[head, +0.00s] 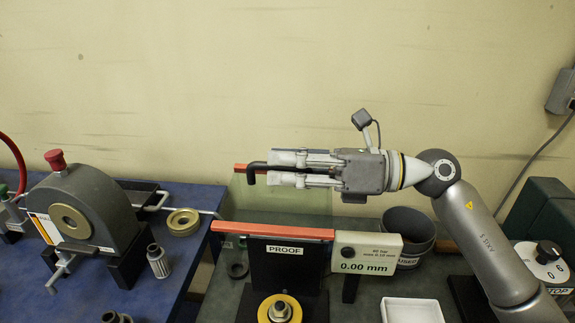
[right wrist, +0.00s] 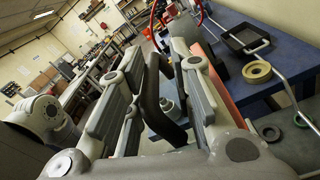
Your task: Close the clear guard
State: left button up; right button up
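The clear guard (head: 315,203) is a see-through greenish panel with orange-red edge strips, standing tilted up behind the black PROOF fixture (head: 285,262). Its orange strip also shows in the right wrist view (right wrist: 222,88). A bent black handle (head: 258,167) is at its upper part. My right gripper (head: 285,168) comes in from the right with its fingers apart, one on each side of the handle. In the right wrist view the handle (right wrist: 150,95) runs between the fingers, nearer the left one, with a gap on the right. My left gripper is not in view.
A 0.00 mm display (head: 367,252), a grey USED bin (head: 408,235) and a white tray (head: 411,310) stand right of the fixture. A yellow ring (head: 280,308) is in front. On the blue bench at left are a grey machine (head: 85,205) and a brass ring (head: 183,221).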

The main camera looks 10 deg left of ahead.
notch_tip(320, 180, up, 9)
jog(key=shift+s+r, duration=0.1)
jog(key=shift+s, duration=0.05)
jog(key=shift+r, duration=0.45)
